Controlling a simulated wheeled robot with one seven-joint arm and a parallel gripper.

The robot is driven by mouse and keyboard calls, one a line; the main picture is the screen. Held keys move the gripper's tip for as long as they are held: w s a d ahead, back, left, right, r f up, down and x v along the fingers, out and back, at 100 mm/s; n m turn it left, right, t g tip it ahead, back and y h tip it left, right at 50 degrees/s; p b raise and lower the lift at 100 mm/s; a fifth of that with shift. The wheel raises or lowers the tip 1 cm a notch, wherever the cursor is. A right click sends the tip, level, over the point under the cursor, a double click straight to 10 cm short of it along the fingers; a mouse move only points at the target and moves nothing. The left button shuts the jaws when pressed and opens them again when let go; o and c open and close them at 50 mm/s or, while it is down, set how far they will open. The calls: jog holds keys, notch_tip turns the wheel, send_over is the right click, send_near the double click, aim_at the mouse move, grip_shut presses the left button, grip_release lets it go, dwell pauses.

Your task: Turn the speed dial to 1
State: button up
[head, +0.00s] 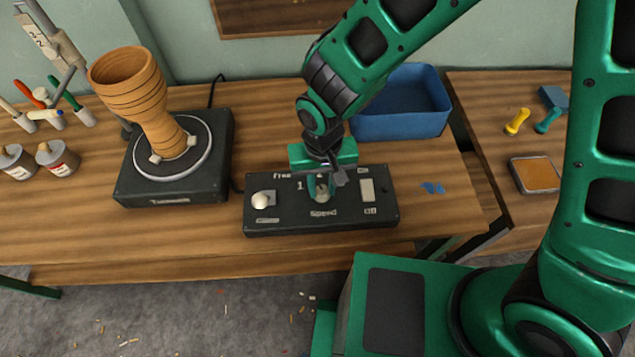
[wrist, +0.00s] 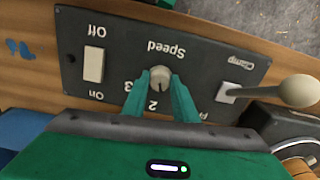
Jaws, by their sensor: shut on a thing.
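The speed dial (wrist: 160,75) is a small pale round knob on a dark control box (head: 350,222), above the printed word Speed in the head view. My gripper (head: 321,188) points down over the box. In the wrist view its two green fingers (wrist: 160,88) stand on either side of the dial and are shut on it. The numbers 2 and 3 show near the fingers in the wrist view, and a 1 shows left of the dial in the head view. I cannot tell which number the dial points to.
A white-knobbed clamp lever (head: 261,201) is on the box's left and a white on/off switch (head: 367,190) on its right. A wooden goblet drum body (head: 128,85) stands tilted on a turntable unit (head: 172,195). A blue bin (head: 405,125) stands behind.

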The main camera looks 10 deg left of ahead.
aim_at(321, 190)
jog(key=n, duration=0.3)
jog(key=shift+w+a+n, duration=0.15)
jog(key=shift+n, duration=0.25)
jog(key=n, duration=0.4)
jog(key=shift+a+r+n, duration=0.1)
jog(key=shift+n, duration=0.2)
jog(key=o, duration=0.9)
jog(key=shift+o, duration=0.7)
notch_tip(321, 190, up, 11)
jog(key=shift+f, duration=0.2)
